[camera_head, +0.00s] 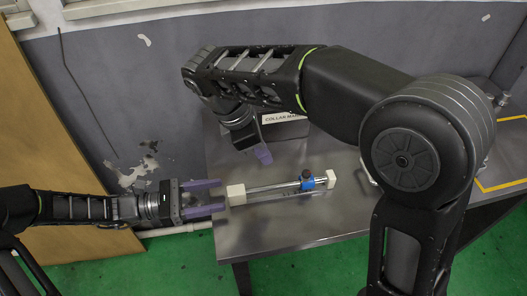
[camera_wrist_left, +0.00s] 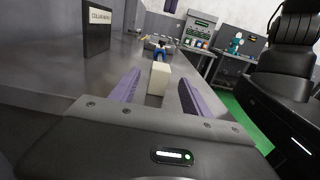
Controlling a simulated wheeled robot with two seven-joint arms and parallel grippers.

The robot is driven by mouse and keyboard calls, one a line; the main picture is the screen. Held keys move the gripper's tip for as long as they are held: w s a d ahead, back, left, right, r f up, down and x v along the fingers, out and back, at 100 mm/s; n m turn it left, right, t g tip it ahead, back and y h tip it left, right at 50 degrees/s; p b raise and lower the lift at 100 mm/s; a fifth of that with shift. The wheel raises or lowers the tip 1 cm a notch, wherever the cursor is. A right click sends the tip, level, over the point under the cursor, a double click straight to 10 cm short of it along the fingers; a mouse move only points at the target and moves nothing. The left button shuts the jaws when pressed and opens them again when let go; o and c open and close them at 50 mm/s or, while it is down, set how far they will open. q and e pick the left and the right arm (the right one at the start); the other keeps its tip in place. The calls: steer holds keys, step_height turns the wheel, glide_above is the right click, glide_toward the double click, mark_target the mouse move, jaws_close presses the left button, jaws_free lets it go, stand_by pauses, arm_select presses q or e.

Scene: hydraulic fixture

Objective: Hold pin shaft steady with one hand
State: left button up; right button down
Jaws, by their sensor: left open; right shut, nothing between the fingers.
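The pin shaft (camera_head: 275,187) is a silver rod lying across the grey table between two cream end blocks. A blue collar (camera_head: 308,183) with a dark knob sits around it near the right block (camera_head: 331,178). My left gripper (camera_head: 223,195) is open, its purple fingers level with the table edge and pointing at the left block (camera_head: 236,194). In the left wrist view this block (camera_wrist_left: 160,79) shows centred between the fingers (camera_wrist_left: 159,76); whether they touch it I cannot tell. The blue collar (camera_wrist_left: 159,56) shows beyond. My right gripper (camera_head: 263,155) is shut and empty above the table, behind the shaft.
A sign reading "COLLAR MA..." (camera_head: 283,119) stands at the back of the table (camera_head: 290,226), partly hidden by my right arm. A yellow-outlined area (camera_head: 501,186) is at the far right. The table front is clear. A wooden panel (camera_head: 45,150) leans at the left.

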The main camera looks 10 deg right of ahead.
arm_select(q)
steer(key=a, duration=0.6)
steer(key=shift+a, duration=0.1)
stand_by(0.3)
